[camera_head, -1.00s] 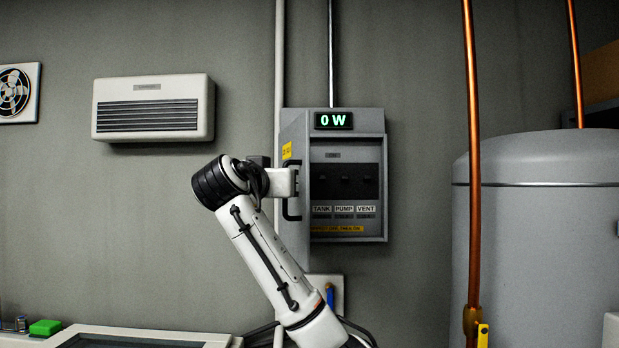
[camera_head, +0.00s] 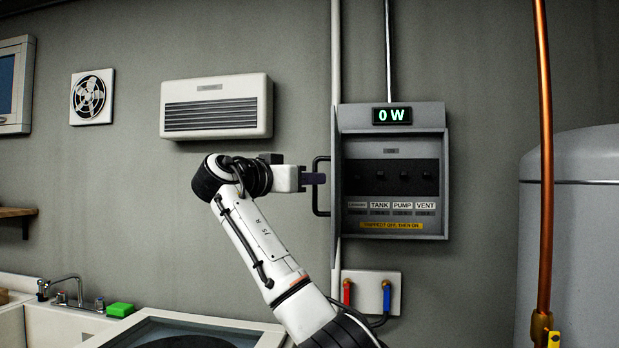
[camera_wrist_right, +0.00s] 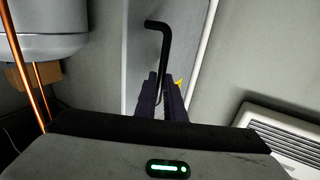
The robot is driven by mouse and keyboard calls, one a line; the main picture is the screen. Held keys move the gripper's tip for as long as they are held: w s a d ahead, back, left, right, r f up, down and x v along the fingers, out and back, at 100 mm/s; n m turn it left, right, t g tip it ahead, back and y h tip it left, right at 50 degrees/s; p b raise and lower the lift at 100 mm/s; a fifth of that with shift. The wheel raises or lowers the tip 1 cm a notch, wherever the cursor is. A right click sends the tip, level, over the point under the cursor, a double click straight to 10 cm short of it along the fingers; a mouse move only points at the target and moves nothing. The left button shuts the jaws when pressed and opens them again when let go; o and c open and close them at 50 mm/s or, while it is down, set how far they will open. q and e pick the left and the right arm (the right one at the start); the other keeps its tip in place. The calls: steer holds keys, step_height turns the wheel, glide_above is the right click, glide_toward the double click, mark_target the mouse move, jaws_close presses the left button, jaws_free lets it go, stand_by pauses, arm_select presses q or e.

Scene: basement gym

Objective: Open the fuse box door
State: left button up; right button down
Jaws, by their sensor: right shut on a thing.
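The grey fuse box (camera_head: 438,120) hangs on the wall right of the middle in the head view, with a lit "0 W" display on top. Its door (camera_head: 337,200) stands swung out at the left side, seen almost edge-on, so the dark switch row and labels inside show. A black bar handle (camera_head: 318,208) sits on the door's outer face. My right gripper (camera_head: 322,179) is shut on this handle from the left. In the right wrist view, its fingers (camera_wrist_right: 161,97) close around the handle (camera_wrist_right: 165,45), in front of the door panel (camera_wrist_right: 140,45). My left gripper is out of view.
A white vent unit (camera_head: 216,107) is on the wall left of the box. A copper pipe (camera_head: 545,150) and grey tank (camera_head: 580,220) stand right. A sink counter is lower left.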

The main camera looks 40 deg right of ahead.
steer(key=shift+d+r, duration=0.15)
steer(key=shift+d, duration=0.15)
steer(key=c, duration=1.9)
jaws_free()
steer(key=shift+w+d, duration=0.1)
steer(key=shift+d, duration=0.05)
steer(key=shift+c, duration=0.2)
steer(key=shift+o, duration=0.5)
steer(key=shift+w+d+f, duration=0.1)
steer(key=shift+d+f, duration=0.2)
steer(key=shift+f, duration=0.05)
steer(key=s+a+b, duration=0.1)
steer(key=a+b, duration=0.1)
steer(key=a, duration=0.9)
steer(key=shift+s, duration=0.2)
